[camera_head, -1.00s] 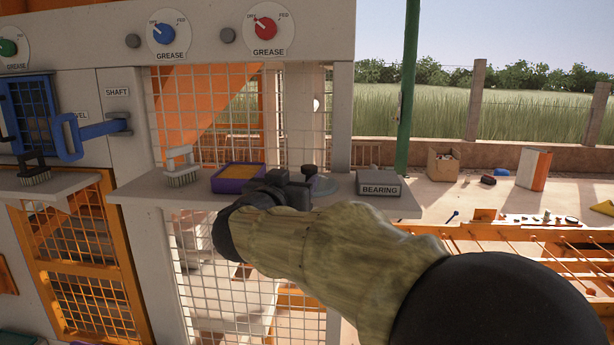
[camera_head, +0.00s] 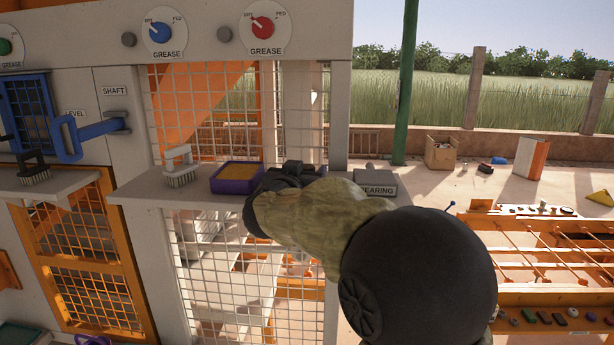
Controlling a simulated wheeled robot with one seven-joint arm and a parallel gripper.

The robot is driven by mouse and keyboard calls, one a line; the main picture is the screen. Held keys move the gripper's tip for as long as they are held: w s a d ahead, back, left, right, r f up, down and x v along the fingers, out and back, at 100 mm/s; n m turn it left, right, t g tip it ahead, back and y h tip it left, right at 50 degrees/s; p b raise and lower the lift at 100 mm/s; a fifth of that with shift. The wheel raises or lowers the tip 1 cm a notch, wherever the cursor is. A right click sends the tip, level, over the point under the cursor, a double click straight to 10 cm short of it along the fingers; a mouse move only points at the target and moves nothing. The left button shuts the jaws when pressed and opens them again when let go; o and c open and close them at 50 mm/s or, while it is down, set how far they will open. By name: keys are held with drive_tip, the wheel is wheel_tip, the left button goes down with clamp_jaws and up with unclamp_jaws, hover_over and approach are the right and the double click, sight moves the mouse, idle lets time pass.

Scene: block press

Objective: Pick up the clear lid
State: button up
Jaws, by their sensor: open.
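My arm reaches over the grey shelf (camera_head: 135,190) on the front of the press. My gripper (camera_head: 297,172) is at the shelf's right part, just right of the purple tray (camera_head: 238,178) with orange-yellow contents. Its jaws are open but point away from me, so the space between them is hard to see. I cannot make out the clear lid for certain; my gripper and forearm cover the shelf between the tray and the bearing box.
A grey box marked BEARING (camera_head: 377,184) sits close on the right, partly behind my arm. A brush (camera_head: 181,168) stands left of the tray. Wire mesh (camera_head: 225,100) rises behind the shelf. An orange rack (camera_head: 545,255) lies to the right.

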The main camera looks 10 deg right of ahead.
idle(0.5)
drive_tip(key=c, duration=1.1)
drive_tip(key=shift+r, duration=0.1)
drive_tip(key=shift+s+a+r+b, duration=0.1)
drive_tip(key=shift+s+r+b, duration=0.1)
drive_tip(key=shift+r+b, duration=0.3)
wheel_tip(320, 180, up, 6)
drive_tip(key=s+d+b+v, duration=0.2)
drive_tip(key=b+v, duration=0.3)
drive_tip(key=v, duration=1.4)
drive_tip(key=shift+d, duration=0.6)
